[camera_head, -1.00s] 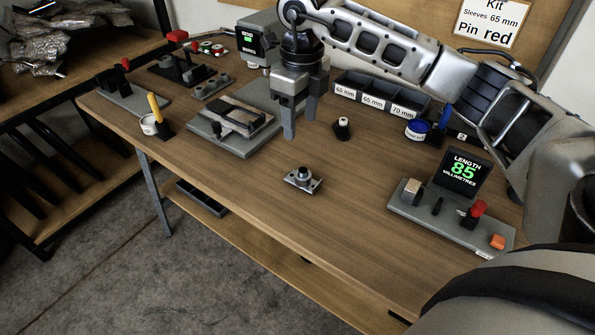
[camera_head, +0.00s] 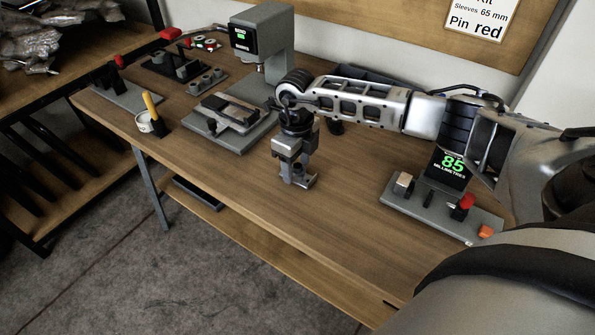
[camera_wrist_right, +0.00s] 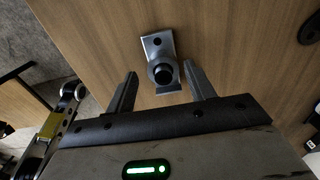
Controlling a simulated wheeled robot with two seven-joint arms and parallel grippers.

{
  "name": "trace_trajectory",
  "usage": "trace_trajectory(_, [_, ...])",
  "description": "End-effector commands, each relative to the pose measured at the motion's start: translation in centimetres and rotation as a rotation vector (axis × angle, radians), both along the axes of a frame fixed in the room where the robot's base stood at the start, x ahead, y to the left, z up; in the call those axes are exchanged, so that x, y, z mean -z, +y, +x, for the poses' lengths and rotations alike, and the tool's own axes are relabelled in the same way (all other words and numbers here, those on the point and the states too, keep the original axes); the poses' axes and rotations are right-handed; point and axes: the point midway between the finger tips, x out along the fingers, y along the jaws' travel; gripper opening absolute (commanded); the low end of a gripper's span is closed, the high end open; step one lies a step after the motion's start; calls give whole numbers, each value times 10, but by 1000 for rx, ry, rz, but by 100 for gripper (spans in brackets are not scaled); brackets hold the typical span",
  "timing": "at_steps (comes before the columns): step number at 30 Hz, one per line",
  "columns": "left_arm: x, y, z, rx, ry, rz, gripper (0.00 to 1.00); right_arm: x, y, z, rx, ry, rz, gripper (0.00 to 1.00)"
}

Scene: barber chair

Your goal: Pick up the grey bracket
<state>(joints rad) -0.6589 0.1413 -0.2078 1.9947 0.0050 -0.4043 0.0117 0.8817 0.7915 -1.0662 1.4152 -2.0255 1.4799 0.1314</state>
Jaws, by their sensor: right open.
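The grey bracket (camera_wrist_right: 159,48) has a flat base plate with a hole and a round boss with a dark bore. In the head view the bracket (camera_head: 309,181) stands near the front edge of the bench, mostly hidden behind my right gripper (camera_head: 294,176). The right wrist view shows my right gripper (camera_wrist_right: 160,76) open, its fingers pointing down at the bracket. The near end of the bracket lies between the two fingertips, with clear space on each side. I cannot tell how far the tips are above the bench. My left gripper is not in view.
A length gauge reading 85 (camera_head: 452,165) stands on a grey base to the right. A grey fixture (camera_head: 232,122) and a grey press-like machine (camera_head: 272,40) stand to the left and behind. Bare bench (camera_head: 345,225) lies to the front right.

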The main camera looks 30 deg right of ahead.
Motion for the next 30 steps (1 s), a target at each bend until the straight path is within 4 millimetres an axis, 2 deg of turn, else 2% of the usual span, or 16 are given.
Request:
trace_trajectory(4, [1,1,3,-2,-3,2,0,12,0,0,-1,0,-1,54])
trace_trajectory(10, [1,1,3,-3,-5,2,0,13,0,0,-1,-1,-1,54])
trace_trajectory(11, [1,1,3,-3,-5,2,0,12,0,0,-1,-1,-1,51])
trace_trajectory(15, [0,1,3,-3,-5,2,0,12,0,0,-1,-1,0,12])
trace_trajectory(16, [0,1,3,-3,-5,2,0,12,0,0,-1,-1,0,9])
trace_trajectory(26, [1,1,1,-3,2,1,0,10,0,0,-1,-3,0,9])
trace_trajectory(30, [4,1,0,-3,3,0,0,3,0,1,-1,-5,1,9])
